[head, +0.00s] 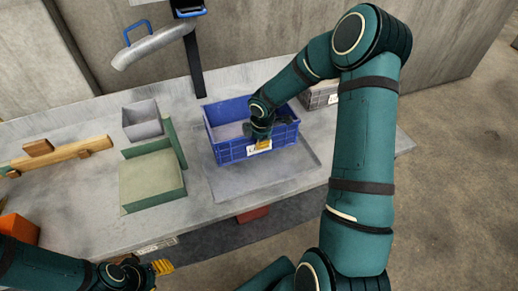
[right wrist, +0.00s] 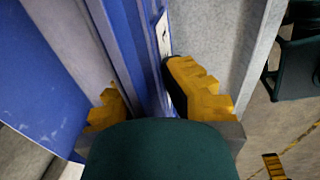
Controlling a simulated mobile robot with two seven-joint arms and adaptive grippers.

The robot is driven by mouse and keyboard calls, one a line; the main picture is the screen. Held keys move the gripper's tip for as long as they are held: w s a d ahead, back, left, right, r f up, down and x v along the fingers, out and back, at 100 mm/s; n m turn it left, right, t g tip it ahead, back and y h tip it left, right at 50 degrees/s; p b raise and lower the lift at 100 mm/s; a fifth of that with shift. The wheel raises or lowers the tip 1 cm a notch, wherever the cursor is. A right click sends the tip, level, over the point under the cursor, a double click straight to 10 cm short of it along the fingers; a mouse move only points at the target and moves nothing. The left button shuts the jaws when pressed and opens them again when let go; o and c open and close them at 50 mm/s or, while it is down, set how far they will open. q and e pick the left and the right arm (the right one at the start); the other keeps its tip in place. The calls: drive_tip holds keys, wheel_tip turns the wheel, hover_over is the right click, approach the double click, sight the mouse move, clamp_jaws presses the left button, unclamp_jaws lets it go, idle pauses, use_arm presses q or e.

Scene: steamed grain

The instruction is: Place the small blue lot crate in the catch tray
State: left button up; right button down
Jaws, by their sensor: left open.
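The small blue lot crate (head: 226,152) is an open box with a white label on its front wall. It is over the back part of a low, flat grey tray, seemingly the catch tray (head: 262,182); I cannot tell whether it rests on it. My right gripper (head: 262,142) is at the crate's front wall. In the right wrist view its yellow fingers (right wrist: 152,105) are on either side of the crate wall (right wrist: 125,50), one against the label side, and look closed on it. My left gripper (head: 157,276) is open and empty at the lower left, apart from the crate.
Left of the crate are a green open tray (head: 152,180) and a small grey box (head: 142,121). A wooden beam (head: 62,157) and an orange block (head: 18,229) lie further left. A grey labelled crate (head: 318,97) stands behind right. A metal chute (head: 150,47) hangs above the back.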

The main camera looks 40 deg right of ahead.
sight(259, 154)
drive_tip(key=shift+f+b, duration=0.45)
drive_tip(key=shift+f, duration=1.3)
drive_tip(key=c, duration=1.1)
unclamp_jaws()
drive_tip(key=shift+c, duration=0.2)
wheel_tip(259, 154, up, 12)
drive_tip(key=s+p, duration=0.2)
drive_tip(key=p, duration=0.1)
drive_tip(key=s+a+f+m+y, duration=0.1)
drive_tip(key=s+a+f+m, duration=0.15)
drive_tip(key=a, duration=0.35)
drive_tip(key=s+a+f+m+y, duration=0.1)
drive_tip(key=a+f+m+y, duration=0.1)
drive_tip(key=a+f, duration=0.3)
drive_tip(key=s+a+f+m+y, duration=0.1)
drive_tip(key=s+a+f+m, duration=0.15)
drive_tip(key=a, duration=0.45)
drive_tip(key=s+a+f+m, duration=0.5)
drive_tip(key=s+a+m, duration=0.2)
drive_tip(key=s+m, duration=0.2)
drive_tip(key=shift+s+a+f+m, duration=0.3)
drive_tip(key=shift+m, duration=0.2)
